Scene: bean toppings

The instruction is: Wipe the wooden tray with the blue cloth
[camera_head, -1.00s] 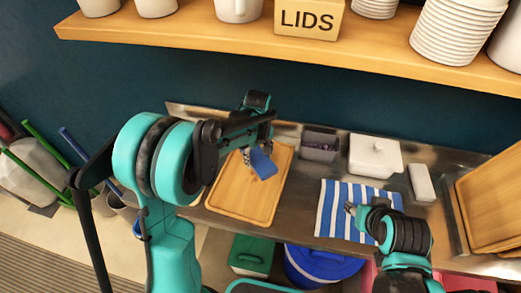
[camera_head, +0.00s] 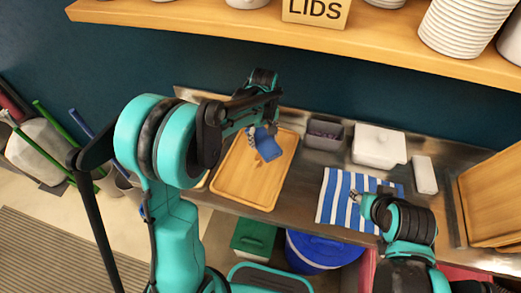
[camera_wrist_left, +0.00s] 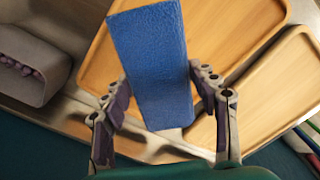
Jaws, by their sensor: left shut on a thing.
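The wooden tray (camera_head: 255,183) lies on the steel counter, with its upper end partly hidden by my left arm. My left gripper (camera_head: 253,133) is over the upper end of the tray. It is shut on the blue cloth (camera_head: 268,146), a flat block-like piece. In the left wrist view the blue cloth (camera_wrist_left: 152,60) sits between the fingers of my left gripper (camera_wrist_left: 162,90), with the wooden tray (camera_wrist_left: 225,45) behind it. I cannot tell whether the cloth touches the tray. My right gripper (camera_head: 357,197) is over a striped towel; its jaws are too small to read.
A grey bin (camera_head: 324,134), a white lidded box (camera_head: 379,147) and a white block (camera_head: 425,174) stand right of the tray. The blue-and-white striped towel (camera_head: 335,196) lies on the counter. A wooden shelf (camera_head: 300,42) with stacked white dishes hangs above. Wooden boards (camera_head: 490,205) lean at far right.

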